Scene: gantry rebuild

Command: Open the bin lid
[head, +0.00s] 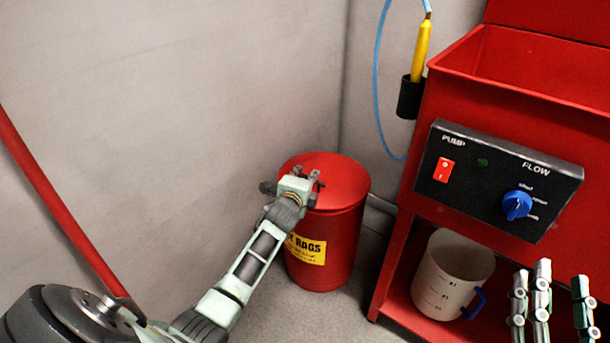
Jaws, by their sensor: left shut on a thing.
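The red round bin (339,249) stands on the floor near the wall corner, with a yellow rags label on its front. Its red lid (343,178) lies down on the bin and looks closed. My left gripper (292,185) is at the front left of the lid and is shut on part of it. The gripper hides the exact part held. My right gripper (555,305) is at the lower right, away from the bin, with its fingers apart and nothing seen between them.
A red wash station (400,220) stands right of the bin, with a pump and flow panel (495,178). A white jug (453,275) with a blue handle sits on its lower shelf. A blue hose (377,70) hangs behind. Grey walls are close behind the bin.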

